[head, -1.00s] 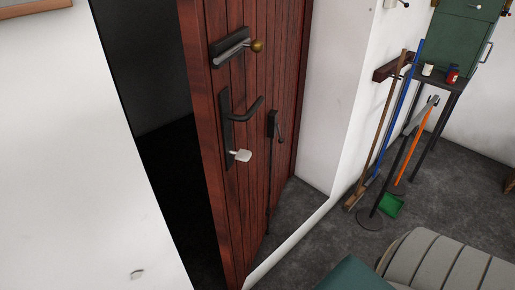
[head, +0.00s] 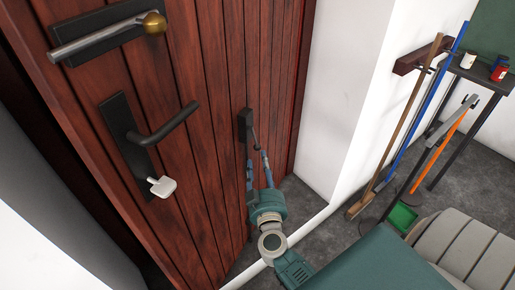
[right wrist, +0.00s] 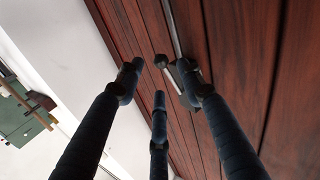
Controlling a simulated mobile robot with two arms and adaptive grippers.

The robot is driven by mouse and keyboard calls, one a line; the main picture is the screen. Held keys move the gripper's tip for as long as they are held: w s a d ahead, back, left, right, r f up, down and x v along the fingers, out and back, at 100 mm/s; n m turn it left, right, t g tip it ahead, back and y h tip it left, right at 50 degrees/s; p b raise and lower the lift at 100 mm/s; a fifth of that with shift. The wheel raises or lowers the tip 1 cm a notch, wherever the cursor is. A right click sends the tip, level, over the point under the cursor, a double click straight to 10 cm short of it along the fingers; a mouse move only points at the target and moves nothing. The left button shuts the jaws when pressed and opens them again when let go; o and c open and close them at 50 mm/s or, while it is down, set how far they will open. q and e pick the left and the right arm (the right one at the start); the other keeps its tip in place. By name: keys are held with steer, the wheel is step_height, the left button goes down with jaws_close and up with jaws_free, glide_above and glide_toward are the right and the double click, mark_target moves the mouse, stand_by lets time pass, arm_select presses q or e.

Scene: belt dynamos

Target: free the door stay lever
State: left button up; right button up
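The door stay (head: 245,126) is a dark upright fitting on the red-brown plank door (head: 195,130). Its thin lever points down toward my right gripper, and the lever's far end is hard to make out in the head view. In the right wrist view the lever's dark round knob (right wrist: 161,61) shows just beyond the fingertips, beside the stay's housing (right wrist: 185,72) and a grey rod. My right gripper (head: 258,170) is just below the stay, its fingers spread. In the right wrist view the right gripper (right wrist: 161,88) is open, with nothing held. My left gripper is not in view.
The door also carries a black handle (head: 165,128) with a white key tag (head: 162,187) and a bar with a brass knob (head: 154,23). A white wall stands right of the door. Brooms (head: 405,115) and a green dustpan (head: 402,216) stand farther right.

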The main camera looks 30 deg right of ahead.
mark_target(257, 148)
steer(key=x, duration=0.8)
steer(key=shift+f, duration=0.1)
steer(key=shift+c, duration=0.3)
jaws_close()
